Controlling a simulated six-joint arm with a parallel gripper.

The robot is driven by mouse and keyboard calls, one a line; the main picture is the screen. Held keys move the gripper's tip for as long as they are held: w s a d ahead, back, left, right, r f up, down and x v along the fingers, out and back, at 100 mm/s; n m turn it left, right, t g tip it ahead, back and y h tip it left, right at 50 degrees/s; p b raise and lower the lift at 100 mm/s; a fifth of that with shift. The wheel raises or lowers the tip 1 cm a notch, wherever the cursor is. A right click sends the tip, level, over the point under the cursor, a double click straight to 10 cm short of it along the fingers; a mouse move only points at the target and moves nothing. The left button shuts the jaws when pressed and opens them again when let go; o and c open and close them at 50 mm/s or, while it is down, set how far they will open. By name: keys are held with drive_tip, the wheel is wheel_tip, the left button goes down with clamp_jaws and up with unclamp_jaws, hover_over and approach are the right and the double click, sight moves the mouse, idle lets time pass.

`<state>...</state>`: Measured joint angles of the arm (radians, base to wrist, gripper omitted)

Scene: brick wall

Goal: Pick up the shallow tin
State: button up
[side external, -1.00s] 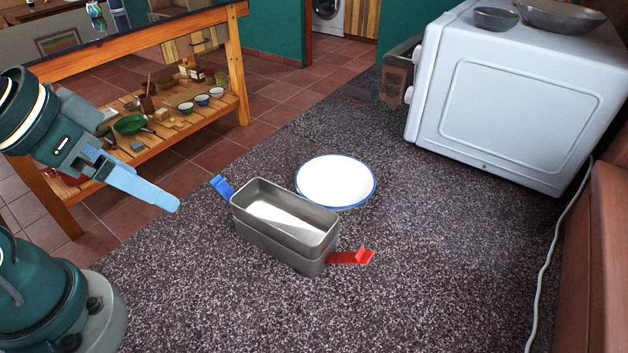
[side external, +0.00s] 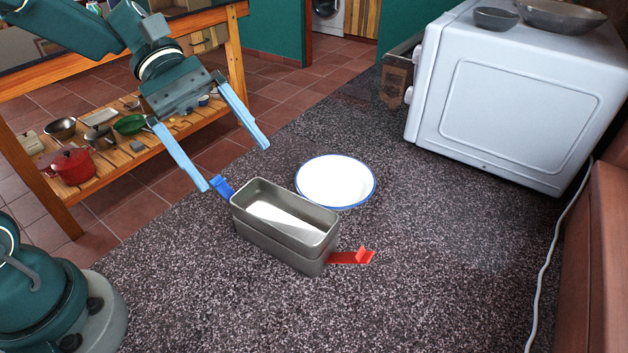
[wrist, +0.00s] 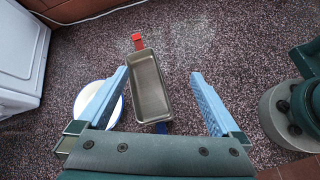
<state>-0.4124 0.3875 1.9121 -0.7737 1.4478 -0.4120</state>
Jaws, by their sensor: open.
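A grey rectangular metal tin (side external: 262,228) stands on the speckled counter; a horizontal seam round its side looks like one tin stacked on another, but I cannot tell for sure. A blue tab (side external: 222,187) sticks out at its far-left end and a red tab (side external: 352,257) lower at its near-right end. It looks empty inside. My gripper (side external: 234,166) is open and empty, with its two light-blue fingers above and beyond the blue-tab end. In the wrist view the tin (wrist: 151,92) lies between the fingers, closer to the left one, its red tab farthest away.
A white plate with a blue rim (side external: 335,181) lies just behind the tin. A white appliance (side external: 520,100) with bowls on top stands at the back right, and a white cable runs along the right. The counter (side external: 430,270) right of the tin is clear.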

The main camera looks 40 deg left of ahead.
drive_tip(key=w+a+f+n+h, duration=0.1)
drive_tip(key=f, duration=0.1)
drive_tip(key=w+a+f+n+h, duration=0.1)
drive_tip(key=a+f+n, duration=0.1)
drive_tip(key=w+a+f+n+t+h, duration=0.1)
drive_tip(key=f, duration=0.1)
drive_tip(key=shift+a+f+n, duration=0.1)
drive_tip(key=shift+a+n, duration=0.3)
drive_tip(key=shift+f, duration=0.2)
approach(309, 235)
drive_tip(key=shift+x, duration=2.55)
drive_tip(key=shift+s, duration=0.1)
drive_tip(key=c, duration=1.2)
drive_tip(key=shift+o, duration=0.2)
